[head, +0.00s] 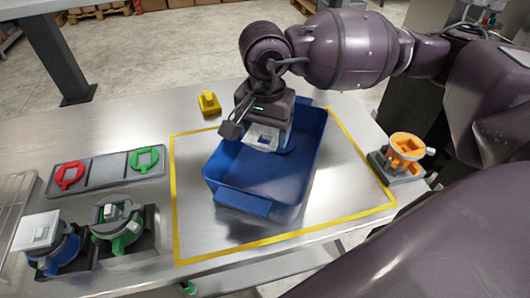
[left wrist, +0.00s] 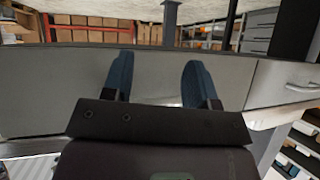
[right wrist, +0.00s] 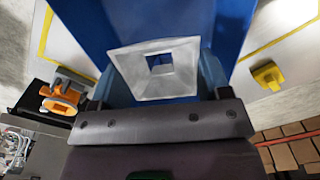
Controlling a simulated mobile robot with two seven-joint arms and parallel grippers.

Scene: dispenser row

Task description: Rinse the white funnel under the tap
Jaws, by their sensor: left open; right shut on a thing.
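The white funnel (head: 262,135), a square piece with a square hole, is at the right gripper's fingers, over the blue bin (head: 217,158). My right gripper (head: 266,141) is shut on the funnel, with the arm reaching down from above. In the right wrist view the funnel (right wrist: 180,83) sits between the fingers, its hole facing the camera and the blue bin behind it. My left gripper (left wrist: 160,82) is open and empty, facing a grey panel; it does not show in the head view. I cannot make out a tap.
The bin stands inside a yellow outline (head: 172,200) on the metal table. An orange dispenser (head: 406,148) stands right, a small yellow object (head: 208,102) behind. At left are a tray (head: 102,172) with red and green rings, a blue dispenser (head: 62,250) and a green one (head: 120,228).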

